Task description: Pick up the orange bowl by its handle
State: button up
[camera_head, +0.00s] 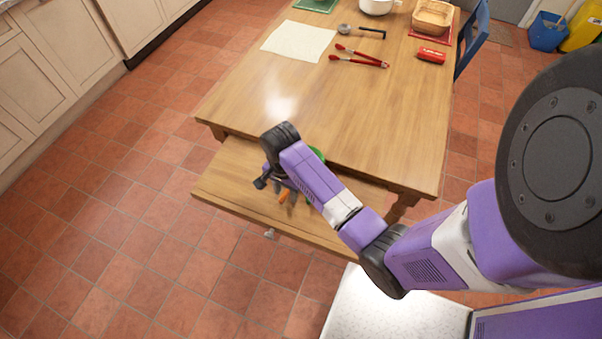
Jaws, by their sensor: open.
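A small orange piece (284,196) shows just beside my gripper (276,186), over the wooden drawer or shelf at the table's near side. It may be part of the orange bowl, but most of it is hidden by my arm, and I cannot make out a bowl shape or a handle. My gripper is low over this wooden surface, pointing down, with its jaws open. I cannot tell whether the fingers touch the orange piece.
The pulled-out wooden surface (225,190) has a knob (270,233) in front. A green thing (318,153) shows behind my arm. The table (300,110) holds red tongs (358,60), a ladle (365,31), a cloth (298,40) and a red box (431,55). Its near half is clear.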

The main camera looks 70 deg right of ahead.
jog(key=shift+f, duration=0.7)
grip_shut()
jog(key=shift+r, duration=0.1)
dwell(0.8)
